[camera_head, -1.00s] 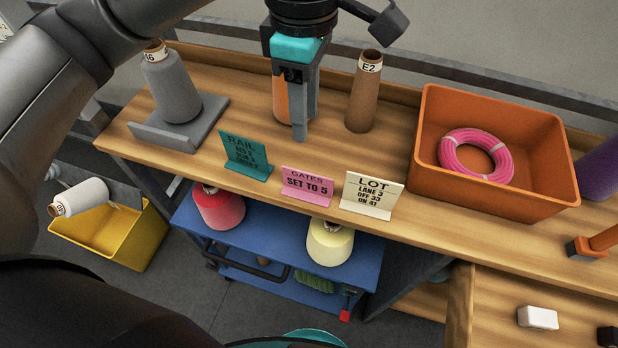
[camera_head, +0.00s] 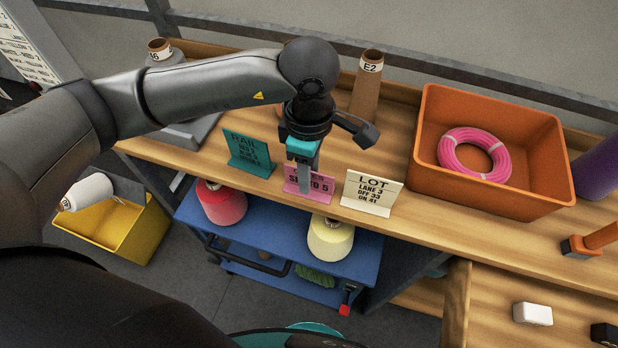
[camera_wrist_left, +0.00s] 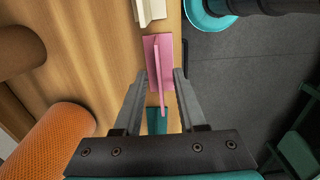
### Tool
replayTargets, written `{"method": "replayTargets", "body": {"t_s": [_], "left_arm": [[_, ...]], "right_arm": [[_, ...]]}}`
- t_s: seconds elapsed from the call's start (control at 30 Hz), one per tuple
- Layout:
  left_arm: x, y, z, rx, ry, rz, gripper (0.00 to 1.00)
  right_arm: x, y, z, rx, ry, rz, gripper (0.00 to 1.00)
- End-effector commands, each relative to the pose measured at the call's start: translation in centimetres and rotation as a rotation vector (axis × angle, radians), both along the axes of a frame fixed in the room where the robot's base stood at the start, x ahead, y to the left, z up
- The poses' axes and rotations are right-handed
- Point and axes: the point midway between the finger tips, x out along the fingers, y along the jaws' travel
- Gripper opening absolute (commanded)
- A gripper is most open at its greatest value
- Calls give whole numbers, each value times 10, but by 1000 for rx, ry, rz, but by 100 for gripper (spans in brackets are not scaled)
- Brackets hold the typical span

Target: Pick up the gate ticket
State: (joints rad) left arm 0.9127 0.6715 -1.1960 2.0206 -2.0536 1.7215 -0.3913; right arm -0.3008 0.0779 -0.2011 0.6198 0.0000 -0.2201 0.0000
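The gate ticket is a small pink standing card (camera_head: 323,187) at the front edge of the wooden shelf, between a teal RAIL card (camera_head: 248,153) and a cream LOT card (camera_head: 371,193). My left gripper (camera_head: 303,186) points down over it and hides the middle of its lettering. In the left wrist view, the pink card (camera_wrist_left: 157,52) shows its upright edge-on between the two parted fingers of my left gripper (camera_wrist_left: 163,76). The fingers are open, with a gap on each side of the upright. My right gripper is not in view.
An orange bin (camera_head: 440,170) holding a pink ring stands to the right. A brown E2 cone (camera_head: 368,85) stands behind. In the left wrist view, an orange cone (camera_wrist_left: 50,142) lies near the left finger. A blue cart (camera_head: 275,235) with red and cream cones stands below.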

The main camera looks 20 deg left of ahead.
Motion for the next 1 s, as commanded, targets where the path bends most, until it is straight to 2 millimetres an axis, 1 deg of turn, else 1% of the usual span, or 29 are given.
{"method": "replayTargets", "body": {"t_s": [0.07,0.27,0.6,1.0], "left_arm": [[0,0,-4,1,1,0,40],[0,0,-4,0,0,-1,39],[0,0,-3,0,0,-1,1],[0,0,-3,0,0,-1,0]], "right_arm": [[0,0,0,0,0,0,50],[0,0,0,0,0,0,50],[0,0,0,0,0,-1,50],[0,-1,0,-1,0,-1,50]]}}
